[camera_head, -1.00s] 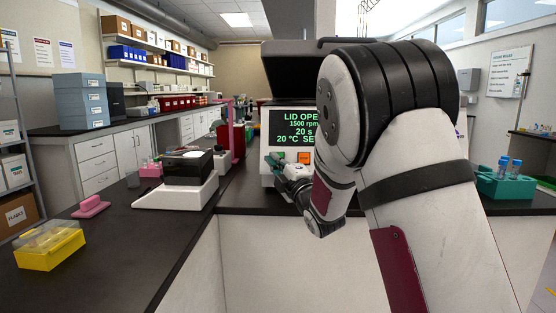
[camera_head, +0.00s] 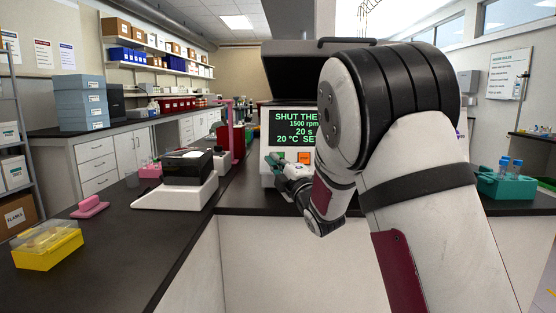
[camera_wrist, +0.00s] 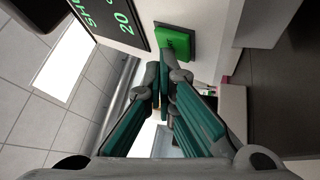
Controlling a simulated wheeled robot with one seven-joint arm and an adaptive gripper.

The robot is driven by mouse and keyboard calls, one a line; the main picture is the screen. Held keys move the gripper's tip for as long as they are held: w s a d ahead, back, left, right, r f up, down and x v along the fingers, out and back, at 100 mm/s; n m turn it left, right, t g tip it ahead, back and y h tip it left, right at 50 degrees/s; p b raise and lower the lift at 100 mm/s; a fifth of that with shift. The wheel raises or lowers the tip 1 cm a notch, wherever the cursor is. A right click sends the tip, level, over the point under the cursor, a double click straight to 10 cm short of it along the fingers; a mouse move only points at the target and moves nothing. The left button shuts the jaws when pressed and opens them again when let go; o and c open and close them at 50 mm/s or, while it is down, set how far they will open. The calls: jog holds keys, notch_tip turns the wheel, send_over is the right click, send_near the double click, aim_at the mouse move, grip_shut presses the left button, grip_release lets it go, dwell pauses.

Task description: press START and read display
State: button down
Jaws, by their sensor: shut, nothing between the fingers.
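The machine's display (camera_head: 295,127) shows green text in the head view: "SHUT THE", cut off by my arm, then "1500 rpm", "20 s" and "20 °C SE…". Part of the display (camera_wrist: 110,18) also shows, rotated, in the wrist view. A green button (camera_wrist: 176,42) sits beside it; I cannot read a START label. My gripper (camera_wrist: 162,68) is shut and empty, its tips at the green button's edge; I cannot tell whether they touch. In the head view my gripper (camera_head: 277,160) is at the front panel, left of an orange button (camera_head: 304,157).
The machine's lid (camera_head: 300,78) stands raised. A black and white instrument (camera_head: 186,170) is on the left bench, with a yellow box (camera_head: 46,250) and a pink item (camera_head: 90,206) nearer. A teal tube rack (camera_head: 504,186) stands at right.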

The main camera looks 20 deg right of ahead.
jog(key=shift+s, duration=0.1)
jog(key=shift+s+a+r+b, duration=0.2)
jog(key=shift+s+b, duration=0.1)
jog(key=shift+s, duration=0.3)
jog(key=s, duration=0.1)
jog(key=s+a+r, duration=0.1)
jog(key=s, duration=0.2)
jog(key=shift+s+a+r, duration=0.25)
jog(key=shift+r, duration=0.05)
dwell(1.5)
